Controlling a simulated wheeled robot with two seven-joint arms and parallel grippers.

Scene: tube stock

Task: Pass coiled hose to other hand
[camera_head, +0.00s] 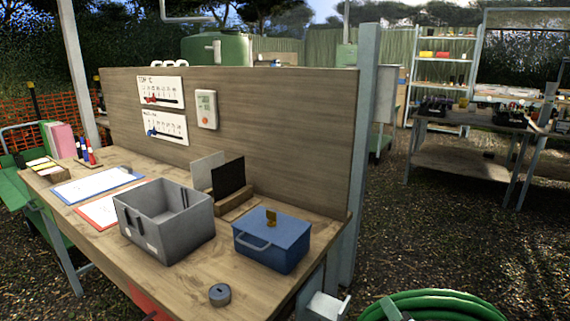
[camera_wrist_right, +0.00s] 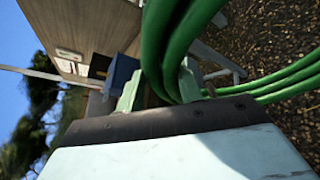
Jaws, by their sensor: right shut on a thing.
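A coiled green hose (camera_head: 440,305) shows at the bottom edge of the head view, right of the workbench, its lower part cut off. My right gripper (camera_head: 396,308) is at the coil's left side, with only a pale finger part visible. In the right wrist view, the hose (camera_wrist_right: 168,45) passes between the pale green fingers of my right gripper (camera_wrist_right: 160,92), which is shut on it. More strands of the coil run off to the right there. My left gripper is not in view.
The wooden workbench (camera_head: 192,285) holds a grey crate (camera_head: 165,238), a blue box (camera_head: 270,250) with a handle, a dark roll (camera_head: 220,294) and clipboards. A wooden panel (camera_head: 280,110) stands along its back. A pale bracket-like part (camera_head: 325,305) sits near the bench's right end. Open ground lies to the right.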

